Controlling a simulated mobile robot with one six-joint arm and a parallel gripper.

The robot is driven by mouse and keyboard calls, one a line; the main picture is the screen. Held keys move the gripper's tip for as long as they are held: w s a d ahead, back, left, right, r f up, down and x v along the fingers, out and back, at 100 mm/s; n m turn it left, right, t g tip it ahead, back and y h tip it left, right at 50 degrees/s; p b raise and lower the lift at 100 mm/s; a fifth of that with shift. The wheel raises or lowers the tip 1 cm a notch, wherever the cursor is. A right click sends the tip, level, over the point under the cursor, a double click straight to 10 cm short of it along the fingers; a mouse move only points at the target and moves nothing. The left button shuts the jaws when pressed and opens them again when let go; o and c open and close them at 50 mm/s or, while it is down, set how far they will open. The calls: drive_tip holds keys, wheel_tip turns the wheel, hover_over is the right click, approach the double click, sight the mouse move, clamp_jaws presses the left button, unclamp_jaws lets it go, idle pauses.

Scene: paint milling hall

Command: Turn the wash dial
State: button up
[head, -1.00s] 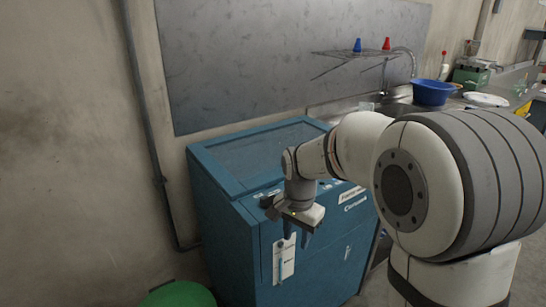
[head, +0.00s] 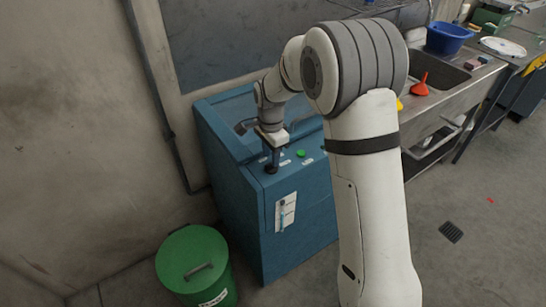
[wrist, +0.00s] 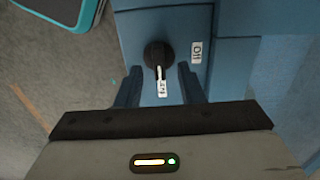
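The wash dial (wrist: 157,54) is a round black knob on the blue machine's panel, seen in the wrist view. Its white pointer line faces the picture's bottom, toward a small white label (wrist: 162,88) that I cannot read surely. A second label, "Off" (wrist: 196,51), sits to its right. My gripper (wrist: 159,74) is open, with one finger to each side of the dial's lower edge. I see no contact, and the gap in depth is unclear. In the head view my gripper (head: 271,160) points down over the front left of the blue machine (head: 238,205).
A green button (head: 300,153) and white labels are right of my gripper on the panel. A green lidded bin (head: 192,262) stands at the machine's front left. A sink with a red funnel (head: 420,86) and a blue basin (head: 447,38) lies to the right.

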drive_tip(key=shift+f, duration=1.5)
drive_tip(key=shift+c, duration=0.4)
clamp_jaws()
